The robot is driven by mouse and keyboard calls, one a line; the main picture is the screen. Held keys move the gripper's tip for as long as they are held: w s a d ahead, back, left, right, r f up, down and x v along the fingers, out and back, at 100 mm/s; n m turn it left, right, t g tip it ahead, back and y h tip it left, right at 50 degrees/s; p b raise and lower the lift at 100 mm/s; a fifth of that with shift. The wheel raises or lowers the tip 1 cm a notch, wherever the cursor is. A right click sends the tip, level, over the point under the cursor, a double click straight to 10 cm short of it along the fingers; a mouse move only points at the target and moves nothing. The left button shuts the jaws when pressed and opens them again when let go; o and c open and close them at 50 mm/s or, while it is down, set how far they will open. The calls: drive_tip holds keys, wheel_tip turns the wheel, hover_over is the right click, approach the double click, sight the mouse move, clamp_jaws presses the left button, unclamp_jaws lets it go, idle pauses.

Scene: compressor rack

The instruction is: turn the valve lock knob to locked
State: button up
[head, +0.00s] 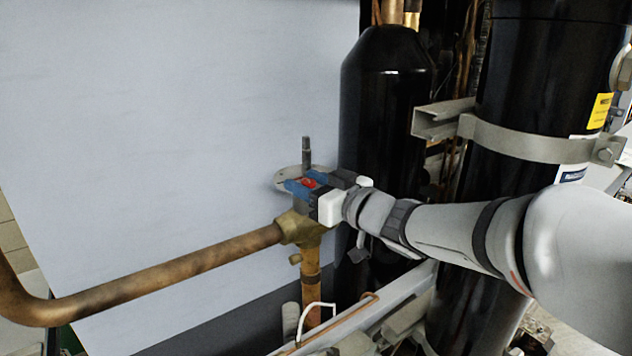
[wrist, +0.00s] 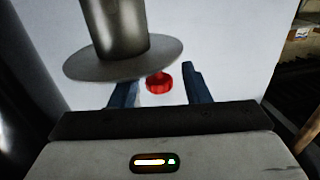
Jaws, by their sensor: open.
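The valve lock knob is a small red ribbed knob (wrist: 159,83), just below the edge of a grey round disc (wrist: 90,68) in the wrist view. It also shows as a red spot in the head view (head: 309,182). My gripper (wrist: 158,82) has blue fingers, open, one on each side of the knob, with gaps visible on both sides. In the head view my gripper (head: 301,186) is at the top of the brass valve body (head: 302,230) and hides part of it. I cannot tell the knob's lock position.
A grey upright stem (head: 306,152) rises from the disc close to my fingers. A copper pipe (head: 170,268) runs left from the valve. Black cylinders (head: 385,120) stand behind and to the right. A pale flat panel (head: 180,110) lies behind, with open room to the left.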

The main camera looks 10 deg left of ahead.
drive_tip(key=shift+c, duration=0.5)
clamp_jaws()
drive_tip(key=shift+f+m+t+h+b, duration=0.15)
drive_tip(key=shift+m+t+h+b, duration=0.45)
drive_tip(key=shift+b, duration=0.5)
drive_tip(key=shift+t, duration=0.4)
drive_tip(key=shift+o, duration=0.5)
unclamp_jaws()
drive_tip(key=b+v, duration=0.1)
drive_tip(key=v, duration=0.6)
drive_tip(key=shift+s+d, duration=0.25)
drive_tip(key=shift+d, duration=0.05)
